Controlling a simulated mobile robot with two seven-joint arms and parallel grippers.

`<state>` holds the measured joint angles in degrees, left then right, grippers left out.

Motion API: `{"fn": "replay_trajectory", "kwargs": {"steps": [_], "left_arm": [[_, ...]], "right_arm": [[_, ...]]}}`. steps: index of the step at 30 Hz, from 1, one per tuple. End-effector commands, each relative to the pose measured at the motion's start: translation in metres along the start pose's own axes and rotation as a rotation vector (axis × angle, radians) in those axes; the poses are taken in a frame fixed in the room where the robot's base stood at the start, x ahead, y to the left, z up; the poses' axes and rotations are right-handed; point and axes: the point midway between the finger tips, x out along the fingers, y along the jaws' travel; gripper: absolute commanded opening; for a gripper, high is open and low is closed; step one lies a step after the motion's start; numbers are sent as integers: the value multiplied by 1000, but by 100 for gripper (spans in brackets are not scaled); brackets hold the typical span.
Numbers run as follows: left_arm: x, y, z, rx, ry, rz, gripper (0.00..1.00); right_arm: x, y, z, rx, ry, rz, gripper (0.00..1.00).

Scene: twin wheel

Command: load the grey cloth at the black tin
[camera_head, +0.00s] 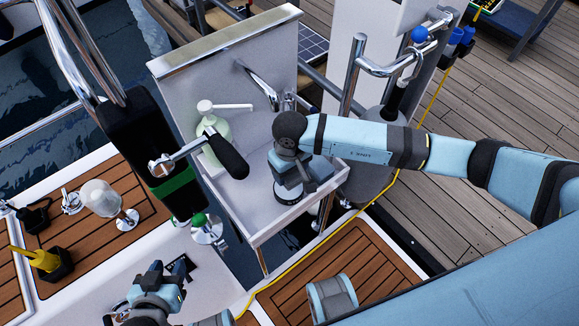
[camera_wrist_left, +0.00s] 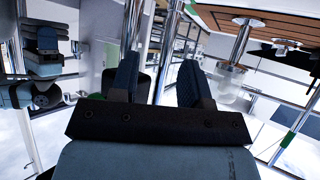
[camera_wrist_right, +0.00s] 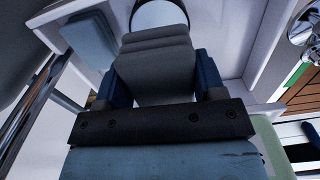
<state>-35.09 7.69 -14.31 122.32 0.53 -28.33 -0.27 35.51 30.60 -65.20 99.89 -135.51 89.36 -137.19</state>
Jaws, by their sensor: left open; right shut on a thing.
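My right gripper (camera_head: 290,185) reaches down into the pale tray (camera_head: 247,199). It is shut on the grey cloth (camera_wrist_right: 157,62), a folded, layered pad that fills the space between its fingers in the right wrist view. The black tin (camera_wrist_right: 159,14), round with a dark rim and a pale inside, shows just beyond the cloth's far edge. The cloth overlaps the tin in that view; I cannot tell whether they touch. My left gripper (camera_head: 164,274) is open and empty, low at the left; its spread fingers also show in the left wrist view (camera_wrist_left: 158,85).
A pale green pump bottle (camera_head: 215,145) stands in the tray's back left. A blue-grey flat pad (camera_wrist_right: 91,39) lies beside the cloth. A metal tap (camera_head: 264,88) juts over the tray. A black-gripped lever (camera_head: 226,156) and a chrome rail (camera_head: 352,75) stand close by.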

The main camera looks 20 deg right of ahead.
Motion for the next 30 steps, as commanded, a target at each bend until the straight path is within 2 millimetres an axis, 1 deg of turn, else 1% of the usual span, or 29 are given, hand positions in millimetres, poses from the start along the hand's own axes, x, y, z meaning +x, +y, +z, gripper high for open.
{"fn": "replay_trajectory", "kwargs": {"steps": [4,8,11,17,21,24,30], "left_arm": [[0,0,0,-1,-1,0,43],[1,1,2,-2,-2,1,43],[2,1,5,-4,-1,2,43],[5,2,7,-8,8,7,43],[5,4,3,-13,26,12,43],[5,5,2,-15,34,15,43],[4,6,-2,-15,42,19,43]], "right_arm": [[1,0,0,-8,-1,0,44],[6,0,0,-9,-1,0,44],[13,0,0,-9,-1,0,44],[34,0,1,-8,-2,-1,44],[49,0,1,-8,-2,-1,44],[56,-1,1,-8,-1,0,44],[60,0,0,-9,0,0,44]]}}
